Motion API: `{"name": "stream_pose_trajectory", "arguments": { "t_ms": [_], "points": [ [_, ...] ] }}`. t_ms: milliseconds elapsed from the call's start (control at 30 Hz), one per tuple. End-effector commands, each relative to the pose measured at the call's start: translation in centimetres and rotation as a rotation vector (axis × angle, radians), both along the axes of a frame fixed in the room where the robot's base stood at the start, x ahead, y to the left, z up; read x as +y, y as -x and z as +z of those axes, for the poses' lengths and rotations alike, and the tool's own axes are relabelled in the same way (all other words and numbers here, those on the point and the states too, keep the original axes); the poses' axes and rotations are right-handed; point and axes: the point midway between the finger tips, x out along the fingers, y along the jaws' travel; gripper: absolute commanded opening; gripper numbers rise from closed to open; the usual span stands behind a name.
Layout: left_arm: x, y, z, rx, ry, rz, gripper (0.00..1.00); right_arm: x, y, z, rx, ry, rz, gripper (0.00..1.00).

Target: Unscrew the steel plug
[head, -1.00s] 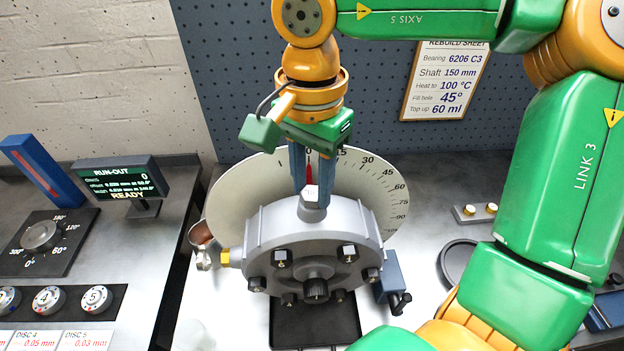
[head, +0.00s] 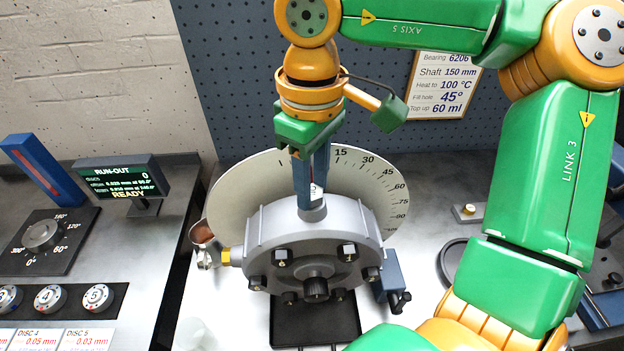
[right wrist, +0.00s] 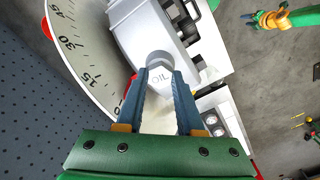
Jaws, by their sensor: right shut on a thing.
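The steel plug (head: 316,190) stands upright in the neck on top of the grey round housing (head: 270,222). My right gripper (head: 312,188) comes down from above with its blue fingers shut on the plug.
A dial plate (head: 235,195) with degree marks stands behind the housing. A copper-coloured cup (head: 202,234) and a yellow fitting (head: 224,256) are at its left. A black tray (head: 345,325) lies below. A run-out display (head: 125,180) reads READY at left.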

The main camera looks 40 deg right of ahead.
Motion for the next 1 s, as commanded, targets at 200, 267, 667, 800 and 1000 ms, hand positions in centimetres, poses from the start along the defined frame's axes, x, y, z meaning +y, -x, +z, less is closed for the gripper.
{"name": "stream_pose_trajectory", "arguments": {
  "t_ms": [200,267,667,800,1000],
  "points": [
    [0.0,0.0,0.0,0.0,0.0,0.0,0.5,0.1,0.1,-0.1,0.006,-0.003,0.363,0.0],
    [0.0,0.0,0.0,0.0,0.0,0.0,0.5,0.1,0.1,0.0,0.004,0.001,0.358,0.0],
    [0.0,0.0,0.0,0.0,0.0,0.0,0.5,0.1,0.0,1.4,0.002,0.0,0.352,0.0],
    [0.0,0.0,0.0,0.0,0.0,0.0,0.5,0.1,0.0,2.0,0.002,0.0,0.352,0.0],
    [0.0,0.0,0.0,0.0,0.0,0.0,0.5,0.1,-0.1,3.7,0.0,-0.001,0.351,0.0]
  ]
}}
